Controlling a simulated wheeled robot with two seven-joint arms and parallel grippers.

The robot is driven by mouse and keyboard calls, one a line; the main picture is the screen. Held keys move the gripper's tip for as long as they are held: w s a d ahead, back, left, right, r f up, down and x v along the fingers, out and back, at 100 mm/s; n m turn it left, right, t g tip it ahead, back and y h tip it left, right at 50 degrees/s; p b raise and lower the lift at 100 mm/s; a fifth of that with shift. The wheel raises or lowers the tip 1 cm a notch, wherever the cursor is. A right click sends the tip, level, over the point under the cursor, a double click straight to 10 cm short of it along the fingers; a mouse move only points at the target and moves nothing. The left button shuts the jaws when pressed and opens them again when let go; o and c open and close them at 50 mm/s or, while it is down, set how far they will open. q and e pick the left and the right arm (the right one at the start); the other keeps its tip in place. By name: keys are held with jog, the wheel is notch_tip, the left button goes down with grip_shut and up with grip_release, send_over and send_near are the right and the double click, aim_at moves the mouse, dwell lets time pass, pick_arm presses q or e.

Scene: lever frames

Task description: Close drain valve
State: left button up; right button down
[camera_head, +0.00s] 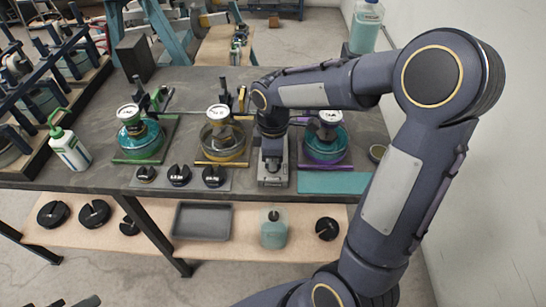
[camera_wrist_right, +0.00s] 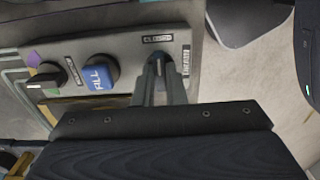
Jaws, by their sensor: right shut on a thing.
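A grey valve panel (camera_wrist_right: 135,48) fills the upper part of the right wrist view. It carries a blue knob marked FILL (camera_wrist_right: 98,76) and, to its right, a dark drain valve handle (camera_wrist_right: 158,66) under a small label that seems to read CLOSED. My right gripper (camera_wrist_right: 159,88) is shut on this dark handle, its fingers on either side of it. In the head view my right gripper (camera_head: 272,150) reaches down to the grey unit (camera_head: 273,181) on the bench, and the wrist hides the handle. My left gripper is not in view.
A black knob (camera_wrist_right: 46,80) sits left of FILL.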

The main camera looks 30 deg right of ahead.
dwell(0.4)
jog(key=c, duration=1.5)
grip_release()
notch_tip(320, 180, up, 8)
jog(key=shift+f, duration=0.1)
jog(key=s+a+m+t+y, duration=0.1)
jog(key=s+m+t, duration=0.1)
jog(key=s+m, duration=0.2)
jog(key=s+a+m+t+y, duration=0.1)
jog(key=s+a+m, duration=0.1)
jog(key=s+m, duration=0.3)
jog(key=s+a+m+t+y, duration=0.1)
jog(key=s+m, duration=0.3)
jog(key=s, duration=0.4)
jog(key=shift+s+a+f+m+t+y, duration=0.2)
jog(key=shift+f+m+t+y, duration=0.15)
jog(key=shift+t, duration=0.45)
